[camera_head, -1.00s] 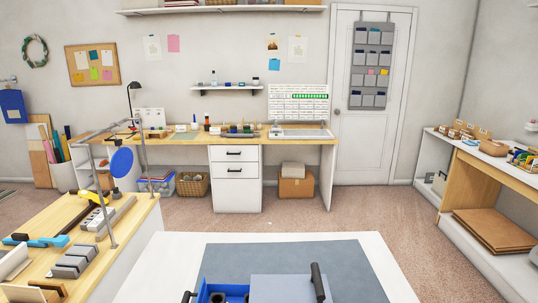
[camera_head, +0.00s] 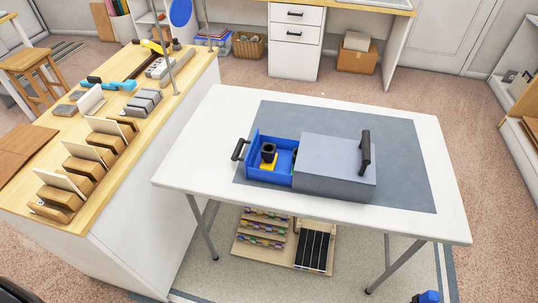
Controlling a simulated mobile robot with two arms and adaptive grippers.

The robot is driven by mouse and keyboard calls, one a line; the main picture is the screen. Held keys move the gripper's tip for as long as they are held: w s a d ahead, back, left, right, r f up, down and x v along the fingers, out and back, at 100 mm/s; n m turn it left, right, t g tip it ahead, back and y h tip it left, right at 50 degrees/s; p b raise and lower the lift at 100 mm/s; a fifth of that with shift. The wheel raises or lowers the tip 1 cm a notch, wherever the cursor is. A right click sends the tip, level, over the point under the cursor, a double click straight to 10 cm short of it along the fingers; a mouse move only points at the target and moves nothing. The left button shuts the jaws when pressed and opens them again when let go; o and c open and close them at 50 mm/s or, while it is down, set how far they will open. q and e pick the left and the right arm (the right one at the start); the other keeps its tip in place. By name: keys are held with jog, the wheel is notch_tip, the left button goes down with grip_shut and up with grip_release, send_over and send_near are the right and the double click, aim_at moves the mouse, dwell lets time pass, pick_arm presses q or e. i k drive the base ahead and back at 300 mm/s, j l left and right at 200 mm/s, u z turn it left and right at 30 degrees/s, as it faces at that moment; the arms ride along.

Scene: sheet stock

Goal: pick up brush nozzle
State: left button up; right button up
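A grey box with a blue drawer (camera_head: 272,180) pulled out to the left sits on the white table. In the drawer stands a black, round-topped piece (camera_head: 268,152) with a yellow part (camera_head: 269,163) at its foot. A second dark piece (camera_head: 295,156) is partly hidden by the grey housing (camera_head: 335,172). I cannot tell for sure which of these is the brush nozzle. Neither of my grippers can be made out in the head view.
The white table (camera_head: 195,150) is clear around the box, on a grey mat (camera_head: 405,170). A wooden bench (camera_head: 125,170) with card holders stands close on the left. Under the table is a rack (camera_head: 265,243). A small blue thing (camera_head: 428,297) shows at the bottom edge.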

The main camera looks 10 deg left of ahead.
aim_at(268, 154)
jog(key=i+l+u, duration=0.15)
jog(key=l, duration=0.5)
jog(key=l+u, duration=0.1)
jog(key=l, duration=0.55)
